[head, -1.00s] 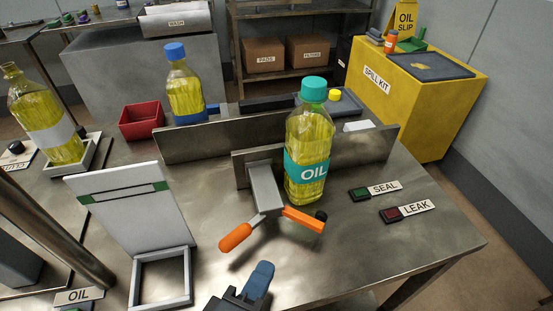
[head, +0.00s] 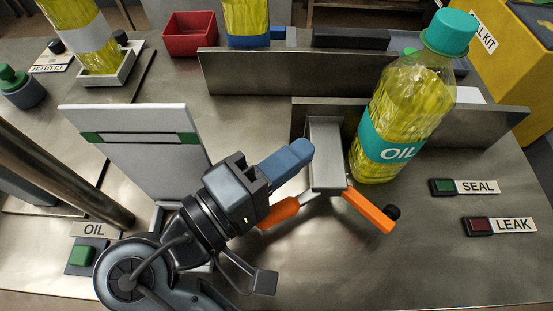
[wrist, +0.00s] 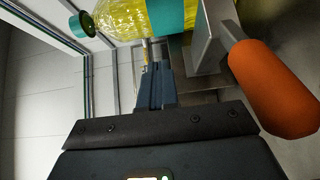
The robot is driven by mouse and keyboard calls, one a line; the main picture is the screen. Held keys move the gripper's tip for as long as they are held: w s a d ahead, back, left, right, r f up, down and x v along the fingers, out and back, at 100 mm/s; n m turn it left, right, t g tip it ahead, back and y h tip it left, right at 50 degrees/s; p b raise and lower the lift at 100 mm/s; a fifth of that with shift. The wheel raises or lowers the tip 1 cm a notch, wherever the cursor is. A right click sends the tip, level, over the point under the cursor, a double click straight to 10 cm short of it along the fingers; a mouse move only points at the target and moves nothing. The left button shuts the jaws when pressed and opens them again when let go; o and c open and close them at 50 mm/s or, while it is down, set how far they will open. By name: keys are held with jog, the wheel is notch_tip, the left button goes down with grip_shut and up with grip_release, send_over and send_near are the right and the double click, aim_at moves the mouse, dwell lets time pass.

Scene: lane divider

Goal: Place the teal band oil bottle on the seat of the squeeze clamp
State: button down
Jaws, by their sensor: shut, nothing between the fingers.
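The teal band oil bottle (head: 405,120), clear with yellow oil and a teal cap, stands right of the squeeze clamp's grey body (head: 326,155). It leans right in the head view; I cannot tell whether it is truly tilted. The clamp has two orange handles (head: 368,210) at its front. Its seat cannot be clearly told apart. My gripper (head: 300,150) has blue fingers, shut and empty, at the left edge of the clamp body, above the left handle. In the wrist view the bottle (wrist: 120,18) lies beyond the fingertips (wrist: 157,75), and an orange handle (wrist: 272,88) is close on the right.
Low metal walls (head: 290,78) stand behind the clamp. A white panel with a green stripe (head: 140,150) stands to the left. SEAL (head: 477,187) and LEAK (head: 513,225) labels with buttons lie at right. A red bin (head: 190,35) is behind. The front right tabletop is clear.

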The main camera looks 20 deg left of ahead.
aim_at(373, 133)
jog(key=x, duration=0.5)
jog(key=shift+w+d, duration=0.1)
jog(key=shift+d, duration=0.05)
jog(key=shift+w+d+p, duration=0.1)
jog(key=shift+d+p, duration=0.35)
jog(key=shift+d, duration=0.7)
jog(key=shift+w+d, duration=0.15)
jog(key=shift+d, duration=0.5)
jog(key=shift+d, duration=0.1)
jog(key=shift+w+d+r+p, duration=0.1)
jog(key=shift+w+d+p, duration=0.05)
jog(key=shift+d+p, duration=0.5)
jog(key=shift+d, duration=0.1)
